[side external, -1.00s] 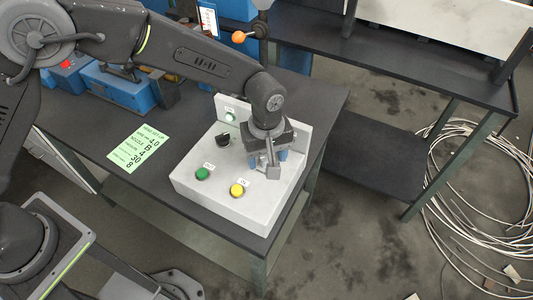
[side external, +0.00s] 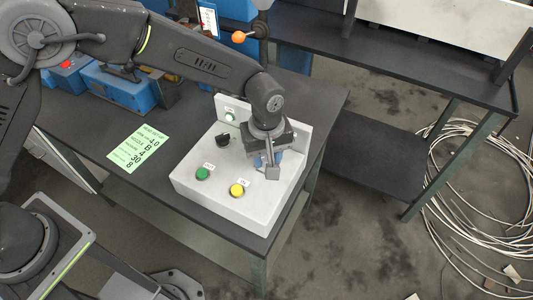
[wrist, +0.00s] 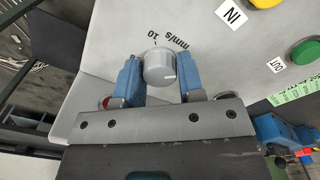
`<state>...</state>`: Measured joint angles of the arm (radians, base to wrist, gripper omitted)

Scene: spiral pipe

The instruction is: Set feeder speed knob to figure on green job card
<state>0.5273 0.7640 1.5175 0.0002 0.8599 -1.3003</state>
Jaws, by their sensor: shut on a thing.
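A silver-grey round knob (wrist: 159,68) stands on the light grey control box, between the blue fingers of my gripper (wrist: 160,62) in the wrist view. My gripper is shut on it. Printing beside the knob reads "10" and "mm/s"; the rest of the scale is hidden or unclear. In the side view my gripper (side external: 266,162) points down at the right part of the control box (side external: 205,192) and hides the knob. The green job card (side external: 139,148) lies flat on the table left of the box; its large figures appear to include 4.0, 30 and 8, with small labels unreadable.
The box also carries a green button (side external: 202,174), a yellow button (side external: 237,190) and a black switch (side external: 222,139). An upright panel stands at its back. Blue machine parts (side external: 120,85) sit behind the card. An orange ball handle (side external: 239,37) is near my arm.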

